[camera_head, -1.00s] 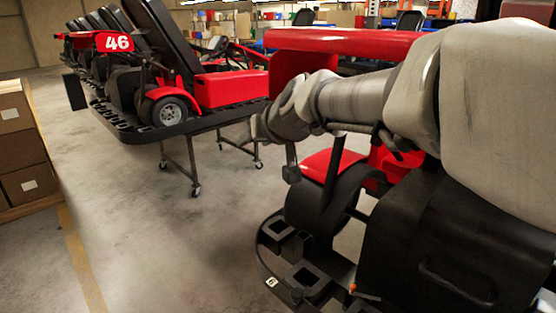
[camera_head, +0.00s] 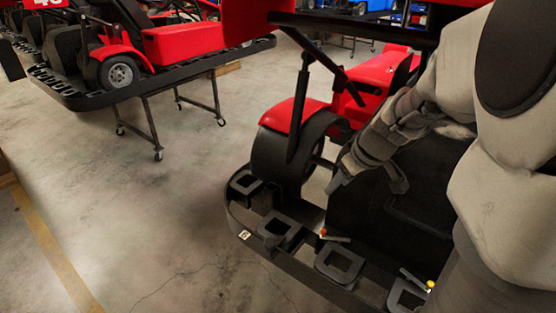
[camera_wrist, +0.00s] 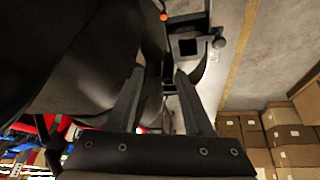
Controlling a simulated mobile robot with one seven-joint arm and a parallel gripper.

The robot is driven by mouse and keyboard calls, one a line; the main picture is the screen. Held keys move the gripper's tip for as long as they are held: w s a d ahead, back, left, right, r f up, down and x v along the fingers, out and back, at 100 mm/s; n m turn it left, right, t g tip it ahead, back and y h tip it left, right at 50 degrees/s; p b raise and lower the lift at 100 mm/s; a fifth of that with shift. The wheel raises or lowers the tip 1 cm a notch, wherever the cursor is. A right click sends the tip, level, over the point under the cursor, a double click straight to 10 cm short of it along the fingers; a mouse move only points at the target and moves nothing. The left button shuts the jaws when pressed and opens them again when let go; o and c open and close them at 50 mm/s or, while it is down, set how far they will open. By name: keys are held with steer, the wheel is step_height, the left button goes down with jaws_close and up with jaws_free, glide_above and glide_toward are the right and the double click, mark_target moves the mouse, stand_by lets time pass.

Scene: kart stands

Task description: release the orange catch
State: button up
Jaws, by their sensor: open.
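The orange catch (camera_head: 323,232) is a small orange-tipped piece with a thin pale lever, low on the black frame of the near kart (camera_head: 345,290). Its orange tip also shows at the top of the wrist view (camera_wrist: 163,16). My gripper (camera_head: 337,184) is above and slightly right of the catch in the head view, apart from it. In the wrist view my gripper (camera_wrist: 158,72) has its two fingers spread with nothing between them. The catch lies beyond the fingertips there; its lever is not clear.
A yellow-tipped catch (camera_head: 430,284) sits further right on the same frame. The kart's black wheel (camera_head: 275,160) and dark body panel stand close around my arm. Another red kart on a wheeled stand (camera_head: 180,75) is at the upper left. The floor at left is clear.

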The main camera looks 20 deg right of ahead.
steer(key=s+d+f, duration=0.2)
steer(key=s, duration=0.1)
steer(key=b, duration=0.5)
glide_toward(324, 230)
steer(key=shift+g, duration=0.4)
steer(key=x, duration=0.8)
steer(key=shift+w+r, duration=0.1)
steer(key=shift+w, duration=0.2)
steer(key=shift+c, duration=0.3)
jaws_close()
